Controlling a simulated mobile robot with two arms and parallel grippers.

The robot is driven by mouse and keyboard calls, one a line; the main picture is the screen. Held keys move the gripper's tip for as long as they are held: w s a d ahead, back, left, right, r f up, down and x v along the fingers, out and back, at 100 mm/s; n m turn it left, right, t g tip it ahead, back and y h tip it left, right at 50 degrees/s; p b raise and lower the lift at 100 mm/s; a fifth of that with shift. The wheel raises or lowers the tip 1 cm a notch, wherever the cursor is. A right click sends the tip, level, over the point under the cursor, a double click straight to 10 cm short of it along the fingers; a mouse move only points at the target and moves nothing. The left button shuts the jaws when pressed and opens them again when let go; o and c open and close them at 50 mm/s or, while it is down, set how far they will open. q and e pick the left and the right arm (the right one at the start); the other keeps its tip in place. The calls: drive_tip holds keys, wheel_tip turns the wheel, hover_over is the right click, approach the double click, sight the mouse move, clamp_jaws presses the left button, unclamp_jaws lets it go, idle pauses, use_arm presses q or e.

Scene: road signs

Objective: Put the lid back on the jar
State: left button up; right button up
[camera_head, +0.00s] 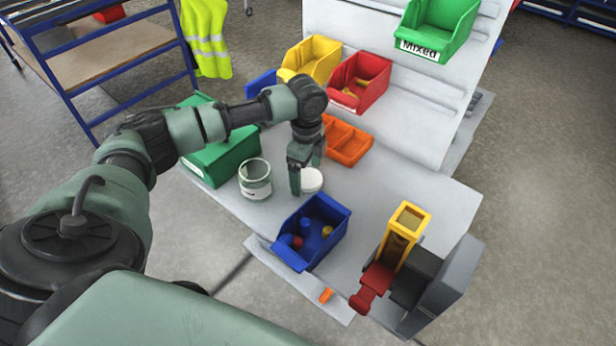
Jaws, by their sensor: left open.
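A greenish-grey jar (255,178) with a pale label stands upright on the grey worktop, its top uncovered. A round white lid (311,180) is to the right of the jar, apart from it. My left gripper (297,190) points down at the lid's left side, with its fingers partly in front of it. The gripper is open. I cannot tell whether a finger touches the lid. My right gripper does not show.
A green box (217,160) stands left of the jar, and an orange tray (347,143) behind the lid. A blue bin (322,240) with small parts is in front. A yellow and red device (401,240) stands at the right. Red (360,82) and yellow (313,58) bins are behind.

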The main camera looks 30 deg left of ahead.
sight(307, 177)
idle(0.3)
use_arm(q)
drive_tip(key=c, duration=1.4)
wheel_tip(307, 177, up, 20)
